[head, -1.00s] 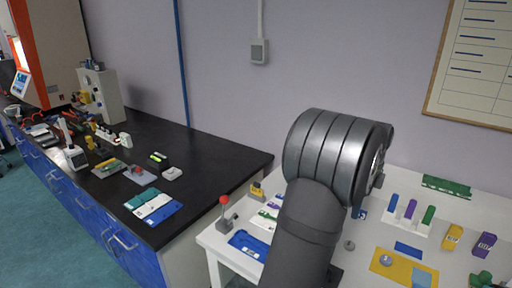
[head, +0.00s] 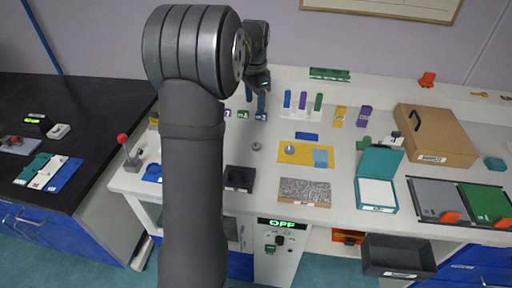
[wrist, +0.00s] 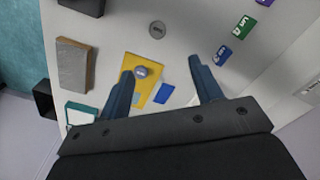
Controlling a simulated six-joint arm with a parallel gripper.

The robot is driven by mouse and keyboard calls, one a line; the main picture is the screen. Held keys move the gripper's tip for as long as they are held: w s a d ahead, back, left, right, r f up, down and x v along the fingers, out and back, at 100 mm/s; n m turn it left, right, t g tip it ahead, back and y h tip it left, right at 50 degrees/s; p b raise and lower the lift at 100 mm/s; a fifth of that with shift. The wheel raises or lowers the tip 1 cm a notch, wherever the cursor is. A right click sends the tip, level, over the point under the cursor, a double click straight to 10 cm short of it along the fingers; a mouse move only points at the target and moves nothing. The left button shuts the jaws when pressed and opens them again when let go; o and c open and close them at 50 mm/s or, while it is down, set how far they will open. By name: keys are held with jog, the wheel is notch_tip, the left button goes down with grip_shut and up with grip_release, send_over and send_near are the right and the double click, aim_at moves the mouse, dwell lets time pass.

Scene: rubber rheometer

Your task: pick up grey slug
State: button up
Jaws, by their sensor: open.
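Two small grey round pieces show, and I cannot tell for certain which is the grey slug. One (head: 256,146) lies on the bare white table; it also shows in the wrist view (wrist: 157,29). The other (head: 290,150) sits on a yellow plate (head: 305,160); in the wrist view it (wrist: 140,72) is beside my left finger, with a pale marking on top. My gripper (wrist: 160,66) is open and empty, its blue fingers wide apart above the table. In the head view my gripper (head: 260,92) hangs above the back of the table, behind both pieces.
Labelled purple, green and blue blocks (head: 242,113) stand near the gripper. A rack of coloured strips (head: 303,104) is to the right. A black block (head: 239,179), a speckled grey slab (head: 304,192), a teal box (head: 376,193) and a brown case (head: 436,135) surround the work area.

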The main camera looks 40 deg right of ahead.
jog(key=n, duration=0.2)
send_over(256, 145)
jog(key=shift+n, duration=0.3)
jog(key=f, duration=1.2)
jog(key=shift+w+f, duration=0.15)
jog(key=shift+w, duration=0.25)
jog(key=f, duration=0.4)
jog(key=shift+s, duration=0.4)
jog(key=shift+d+f, duration=0.1)
jog(key=shift+f, duration=0.5)
jog(key=c, duration=1.1)
